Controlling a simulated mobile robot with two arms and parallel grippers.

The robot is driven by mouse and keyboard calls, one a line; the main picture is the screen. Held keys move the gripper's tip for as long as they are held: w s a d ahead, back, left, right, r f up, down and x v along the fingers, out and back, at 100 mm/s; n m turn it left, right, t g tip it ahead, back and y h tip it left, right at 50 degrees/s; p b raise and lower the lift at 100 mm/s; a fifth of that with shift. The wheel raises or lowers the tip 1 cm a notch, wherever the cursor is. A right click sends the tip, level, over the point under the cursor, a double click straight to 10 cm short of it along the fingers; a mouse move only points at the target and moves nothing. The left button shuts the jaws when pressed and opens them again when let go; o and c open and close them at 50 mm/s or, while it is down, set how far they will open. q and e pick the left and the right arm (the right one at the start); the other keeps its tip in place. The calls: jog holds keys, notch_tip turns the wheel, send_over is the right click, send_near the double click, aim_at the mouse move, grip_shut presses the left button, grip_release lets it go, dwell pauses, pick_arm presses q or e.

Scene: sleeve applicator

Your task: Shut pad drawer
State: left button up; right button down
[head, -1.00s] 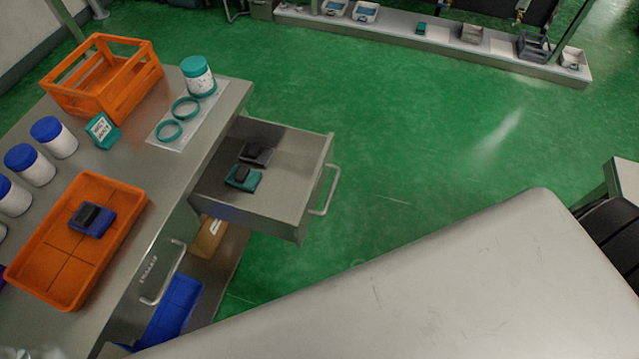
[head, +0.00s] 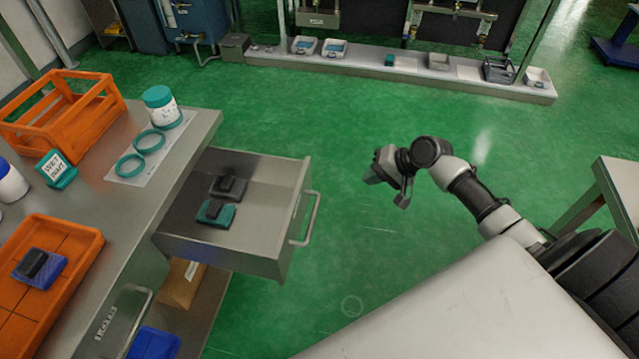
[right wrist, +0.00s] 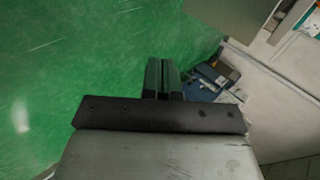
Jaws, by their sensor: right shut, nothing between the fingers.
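The pad drawer (head: 240,238) is pulled out from the right side of the metal bench in the head view. Its bar handle (head: 307,220) is on the outer front panel. Inside lie a dark grey pad (head: 229,186) and a teal pad (head: 215,213), each with a black grip. My right gripper (head: 388,176) is to the right of the drawer, apart from its handle, over the green floor. In the right wrist view its fingers (right wrist: 162,78) are together and empty. My left gripper is not in view.
The bench top (head: 150,205) holds an orange crate (head: 60,115), an orange tray (head: 75,250), a teal-lidded jar (head: 162,107) and teal rings. A second handle (head: 122,318) is on the bench front. Green floor is clear between drawer and right arm. A low shelf (head: 400,75) runs behind.

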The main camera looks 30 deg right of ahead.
aim_at(310, 179)
notch_tip(310, 179, up, 5)
jog(key=a+y, duration=0.1)
jog(key=a, duration=0.1)
jog(key=shift+n, duration=0.3)
jog(key=x, duration=0.3)
jog(key=r+x, duration=0.1)
jog(key=x, duration=0.3)
jog(key=w+a+x, duration=0.1)
jog(key=x, duration=0.3)
jog(key=shift+w+a+r, duration=0.1)
jog(key=shift+a, duration=0.1)
jog(key=shift+w+a, duration=0.45)
jog(key=shift+a, duration=0.05)
